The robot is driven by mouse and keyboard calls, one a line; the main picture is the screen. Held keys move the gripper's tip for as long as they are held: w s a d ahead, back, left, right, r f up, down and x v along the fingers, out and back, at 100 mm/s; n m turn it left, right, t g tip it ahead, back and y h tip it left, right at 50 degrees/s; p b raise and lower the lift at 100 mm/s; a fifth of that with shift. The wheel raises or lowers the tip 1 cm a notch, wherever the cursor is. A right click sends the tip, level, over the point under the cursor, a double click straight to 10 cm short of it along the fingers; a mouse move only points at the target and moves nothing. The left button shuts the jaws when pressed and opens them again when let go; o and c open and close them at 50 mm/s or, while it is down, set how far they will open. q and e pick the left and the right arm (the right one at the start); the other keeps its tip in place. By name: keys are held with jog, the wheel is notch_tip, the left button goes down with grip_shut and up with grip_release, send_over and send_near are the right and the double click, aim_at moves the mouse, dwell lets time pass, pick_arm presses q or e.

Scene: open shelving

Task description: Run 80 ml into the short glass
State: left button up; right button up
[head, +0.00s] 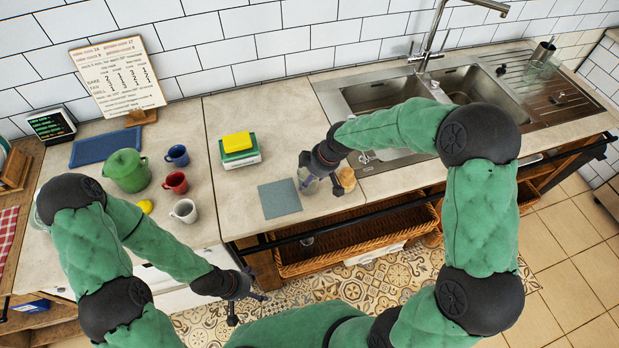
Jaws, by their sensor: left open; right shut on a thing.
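My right gripper (321,173) is low over the counter, just left of the sink. It is shut on a small clear vessel (308,184) that looks like a glass; the fingers partly hide it, and I cannot tell whether it is the short glass. A small tan item (347,179) stands just right of the fingers. My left gripper (246,290) is open and empty, in front of the counter's front edge. The steel sink tap (431,45) stands behind the two basins (385,92). No water is visible.
A grey-blue square mat (280,198) lies left of my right gripper. A clear container (537,68) stands on the drainboard.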

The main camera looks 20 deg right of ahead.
jog(key=shift+r, duration=0.25)
jog(key=r+p, duration=0.1)
jog(key=r, duration=0.2)
jog(key=shift+s+a+r, duration=0.1)
jog(key=shift+s+r, duration=0.1)
jog(key=s+a+r+p, duration=0.2)
jog(key=s+a+r, duration=0.2)
jog(key=s+r, duration=0.5)
jog(key=s, duration=0.4)
jog(key=shift+d, duration=0.1)
